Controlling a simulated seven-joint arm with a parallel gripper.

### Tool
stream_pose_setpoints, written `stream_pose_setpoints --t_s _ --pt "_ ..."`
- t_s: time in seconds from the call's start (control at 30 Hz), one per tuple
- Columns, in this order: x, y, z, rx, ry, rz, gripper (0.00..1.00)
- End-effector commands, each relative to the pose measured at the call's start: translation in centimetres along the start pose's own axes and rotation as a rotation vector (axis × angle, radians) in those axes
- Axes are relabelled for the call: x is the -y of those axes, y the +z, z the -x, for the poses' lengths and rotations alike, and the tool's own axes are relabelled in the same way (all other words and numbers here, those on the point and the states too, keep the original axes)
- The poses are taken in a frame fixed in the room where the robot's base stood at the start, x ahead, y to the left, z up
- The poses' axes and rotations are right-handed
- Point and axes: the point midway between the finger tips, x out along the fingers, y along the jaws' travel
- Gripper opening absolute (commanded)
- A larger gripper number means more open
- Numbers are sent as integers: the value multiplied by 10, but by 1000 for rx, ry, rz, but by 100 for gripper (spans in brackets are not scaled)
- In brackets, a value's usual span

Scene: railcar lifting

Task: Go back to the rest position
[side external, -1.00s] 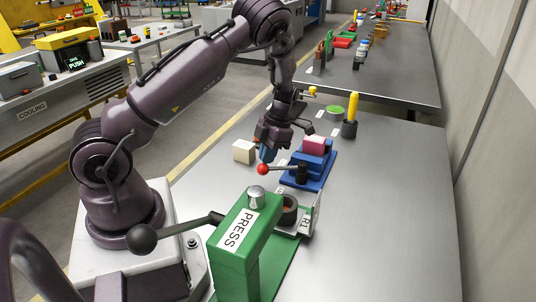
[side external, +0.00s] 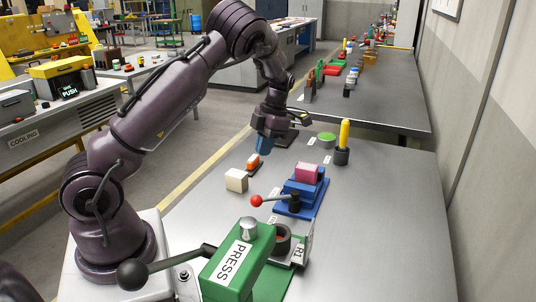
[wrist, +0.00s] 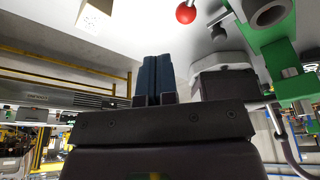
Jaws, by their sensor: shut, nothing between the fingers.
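My gripper (side external: 264,145) hangs above the steel table in the side external view, apart from everything on it. Its blue fingers (wrist: 153,78) are together and empty in the wrist view. Below and around it stand a white block (side external: 236,180), a small orange-red piece (side external: 253,162) and a blue fixture (side external: 300,199) with a pink block (side external: 307,173) on it. The fixture's lever ends in a red ball (side external: 257,201), which also shows at the top of the wrist view (wrist: 186,13).
A green press (side external: 240,260) with a long black-knobbed handle (side external: 132,273) stands at the front. A black cup (side external: 341,156) with a yellow handle and a green disc (side external: 327,138) are at the back. The table's right side is clear.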

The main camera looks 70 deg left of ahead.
Motion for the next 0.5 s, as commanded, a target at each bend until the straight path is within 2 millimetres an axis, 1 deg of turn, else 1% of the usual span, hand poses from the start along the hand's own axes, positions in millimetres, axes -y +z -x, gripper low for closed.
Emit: stream_pose_setpoints --t_s 0.07,0.13,0.23,0.27,0.3,0.33,0.47,0.5 --pt "0 0 0 1 0 -38 0" --pt "-1 1 0 5 6 -123 0" --pt "-3 -3 -6 -10 18 -337 0" --pt "-2 -7 -11 -23 16 -422 0" --pt "1 -11 -14 -29 11 -545 0" --pt "5 -15 -15 -28 5 -642 0" --pt "29 -33 -4 21 -8 -1090 0" --pt "39 -39 1 46 -3 -1235 0"
